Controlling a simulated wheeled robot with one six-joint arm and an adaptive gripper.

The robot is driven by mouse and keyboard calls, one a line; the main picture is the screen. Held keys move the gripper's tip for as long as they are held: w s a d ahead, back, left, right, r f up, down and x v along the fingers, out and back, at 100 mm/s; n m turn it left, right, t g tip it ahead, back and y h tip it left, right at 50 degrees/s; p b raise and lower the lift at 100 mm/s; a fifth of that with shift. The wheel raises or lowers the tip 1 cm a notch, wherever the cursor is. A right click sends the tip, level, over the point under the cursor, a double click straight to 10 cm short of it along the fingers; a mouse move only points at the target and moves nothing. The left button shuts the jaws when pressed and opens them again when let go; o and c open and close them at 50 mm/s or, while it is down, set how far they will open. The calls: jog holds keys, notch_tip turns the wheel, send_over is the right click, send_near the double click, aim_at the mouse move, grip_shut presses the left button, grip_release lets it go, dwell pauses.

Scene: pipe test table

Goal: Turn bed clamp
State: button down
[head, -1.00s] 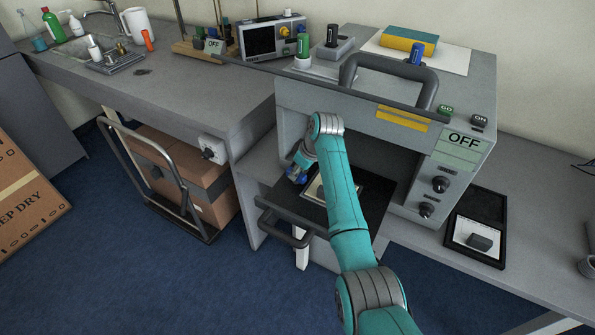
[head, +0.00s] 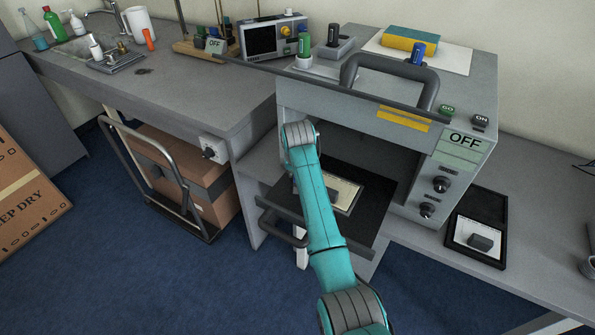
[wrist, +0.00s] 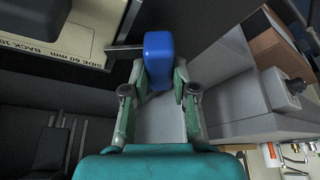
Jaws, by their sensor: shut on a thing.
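The blue bed clamp (wrist: 158,52) shows in the wrist view between the fingers of my gripper (wrist: 159,78), which is shut on it. A thin dark bar (wrist: 124,50) reaches from beside the clamp toward a pale plate with printed text (wrist: 60,25). In the head view the black bed (head: 372,228) sticks out of the open front of the grey machine, with the pale plate (head: 346,194) on it. My arm hides the clamp and gripper there.
The machine (head: 335,115) has a large handle (head: 385,68), an OFF panel (head: 463,142) and knobs at its right. A black tray (head: 502,214) lies on the right bench. A cart with a cardboard box (head: 205,180) stands at left.

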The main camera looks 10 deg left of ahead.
jog(key=m+h, duration=0.2)
jog(key=m, duration=0.4)
jog(key=shift+a, duration=0.1)
jog(key=shift+m+h, duration=0.3)
dwell(0.3)
jog(key=c, duration=0.9)
grip_release()
jog(key=shift+r, duration=0.1)
jog(key=v, duration=1.1)
jog(key=shift+s+r, duration=0.1)
jog(key=shift+r, duration=0.3)
jog(key=shift+a, duration=0.1)
